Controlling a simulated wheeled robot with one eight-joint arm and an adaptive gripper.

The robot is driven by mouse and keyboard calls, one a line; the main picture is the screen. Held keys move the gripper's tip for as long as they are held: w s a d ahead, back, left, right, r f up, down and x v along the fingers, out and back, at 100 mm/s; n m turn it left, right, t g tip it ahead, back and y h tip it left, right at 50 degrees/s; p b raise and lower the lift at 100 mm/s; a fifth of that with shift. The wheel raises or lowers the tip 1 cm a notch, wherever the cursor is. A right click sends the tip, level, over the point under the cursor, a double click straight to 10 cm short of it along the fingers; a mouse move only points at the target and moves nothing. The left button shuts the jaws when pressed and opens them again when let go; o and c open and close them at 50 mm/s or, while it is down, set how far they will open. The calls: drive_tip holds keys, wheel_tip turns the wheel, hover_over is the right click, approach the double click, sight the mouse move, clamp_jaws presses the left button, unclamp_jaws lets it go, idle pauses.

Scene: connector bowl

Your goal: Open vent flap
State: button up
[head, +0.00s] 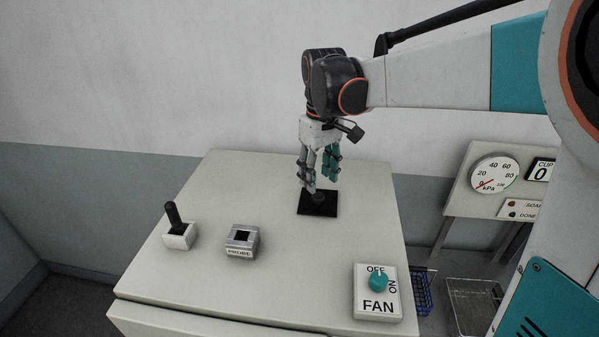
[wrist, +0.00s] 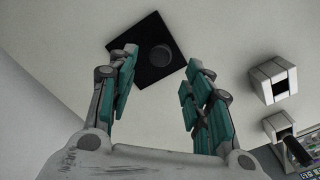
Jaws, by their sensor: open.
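A black square plate (head: 318,210) lies on the cabinet's pale top, near the back. In the wrist view the plate (wrist: 148,76) bears a round dark grey knob (wrist: 160,55). This is the only thing in view that looks like the vent flap; it appears flat and closed. My gripper (head: 321,184) points down just above the plate, with its fingers apart and nothing between them. In the wrist view the fingertips (wrist: 163,57) lie on either side of the knob. In the head view the fingers partly hide the plate's back. I cannot tell whether they touch the knob.
A black lever on a white base (head: 179,234) and a grey PROBE box (head: 241,241) stand to the left. A FAN panel with a teal knob (head: 378,281) turned toward OFF is at front right. A gauge panel (head: 495,178) and blue basket (head: 422,290) are beyond the right edge.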

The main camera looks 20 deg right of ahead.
sight(318, 195)
drive_tip(key=shift+f, duration=2.65)
clamp_jaws()
